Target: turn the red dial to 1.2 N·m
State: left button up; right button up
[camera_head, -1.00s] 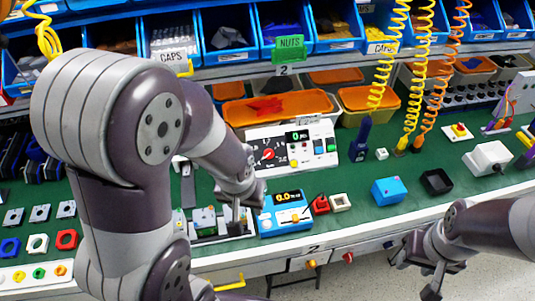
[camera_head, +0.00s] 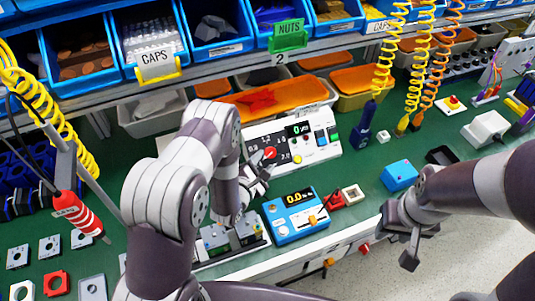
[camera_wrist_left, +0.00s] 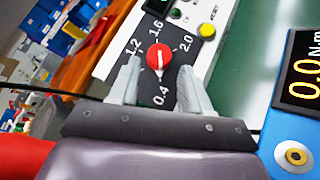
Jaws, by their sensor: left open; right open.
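The red dial (camera_head: 270,153) sits on a black scale plate of a white control panel (camera_head: 318,150) at the back of the bench. In the left wrist view the dial (camera_wrist_left: 158,57) has a white line running roughly toward 1.6 and 0.4; which end is the pointer I cannot tell. The mark 1.2 is at its upper left, 2.0 at its upper right. My left gripper (camera_wrist_left: 158,72) is open, its fingers on either side of the dial; contact is unclear. In the head view it (camera_head: 256,181) is at the panel's lower left. My right gripper (camera_head: 402,238) is open and empty at the bench's front edge.
A blue meter (camera_head: 282,229) reading 0.0 stands just in front of the panel. A blue box (camera_head: 399,175) and a red-handled tool (camera_head: 78,214) are to either side. Orange-lidded bins (camera_head: 275,98) stand behind the panel.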

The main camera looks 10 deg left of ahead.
aim_at(271, 153)
pick_arm(q)
jog(key=x, duration=0.4)
jog(key=shift+w+d, duration=0.1)
jog(key=shift+w, duration=0.15)
jog(key=c, duration=0.8)
jog(key=shift+o, duration=0.2)
jog(key=m+g+p, duration=0.1)
jog(key=r+m+g+h+p, duration=0.1)
jog(key=m, duration=0.1)
jog(key=shift+w+m+g+h+p, duration=0.1)
jog(key=shift+m+g+h+p, duration=0.25)
jog(key=shift+m, duration=0.25)
jog(key=shift+f+m+g, duration=0.3)
jog(key=shift+g, duration=0.05)
jog(key=o, duration=0.8)
jog(key=shift+c, duration=0.2)
